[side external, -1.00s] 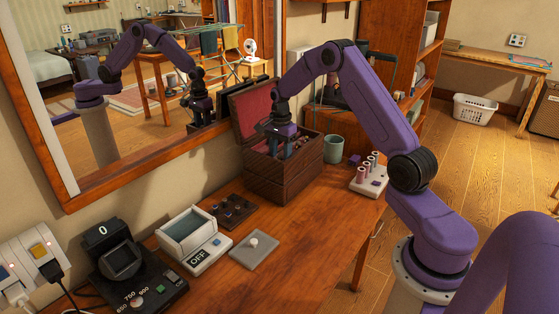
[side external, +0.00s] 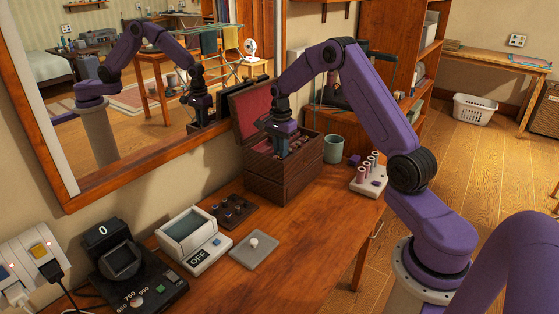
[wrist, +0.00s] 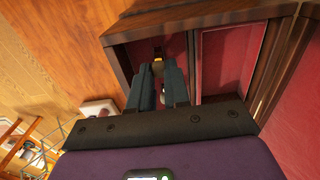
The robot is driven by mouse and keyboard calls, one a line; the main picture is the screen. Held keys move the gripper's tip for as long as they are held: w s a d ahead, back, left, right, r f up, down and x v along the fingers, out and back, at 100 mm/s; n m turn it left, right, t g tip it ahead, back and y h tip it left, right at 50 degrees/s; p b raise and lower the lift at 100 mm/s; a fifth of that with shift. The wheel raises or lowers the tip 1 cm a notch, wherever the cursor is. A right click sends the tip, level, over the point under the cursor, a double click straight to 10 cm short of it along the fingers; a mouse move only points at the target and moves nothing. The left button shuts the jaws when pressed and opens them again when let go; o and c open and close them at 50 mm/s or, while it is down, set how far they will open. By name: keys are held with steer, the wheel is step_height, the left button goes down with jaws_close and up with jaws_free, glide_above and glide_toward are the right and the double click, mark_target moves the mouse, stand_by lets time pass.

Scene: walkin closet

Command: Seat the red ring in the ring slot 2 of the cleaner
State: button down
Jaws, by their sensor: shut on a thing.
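My gripper (side external: 284,146) is down inside the open wooden jewellery box (side external: 285,178). It also shows in the wrist view (wrist: 159,78), where its fingers are close together over the red-lined compartment. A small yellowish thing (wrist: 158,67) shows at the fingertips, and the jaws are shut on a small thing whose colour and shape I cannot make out. I cannot pick out the red ring for certain. The cleaner (side external: 203,257), a pale box with a bluish basin and an "OFF" label, stands on the table. Its ring slots cannot be made out.
A dark tray with several small knobs (side external: 232,211) and a grey plate with a pale knob (side external: 254,249) lie near the cleaner. A black device (side external: 125,272) stands front left. A green cup (side external: 333,149) and a white stand (side external: 368,183) are right of the box. A mirror backs the table.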

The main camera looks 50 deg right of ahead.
steer(key=shift+r, duration=1.7)
stand_by(1.2)
steer(key=shift+r, duration=0.15)
step_height(320, 180, up, 5)
steer(key=w+a, duration=0.4)
steer(key=a, duration=1.2)
steer(key=w+a, duration=0.4)
steer(key=a, duration=1.2)
steer(key=shift+a+f, duration=0.2)
steer(key=shift+f, duration=8.8)
steer(key=shift+f, duration=0.2)
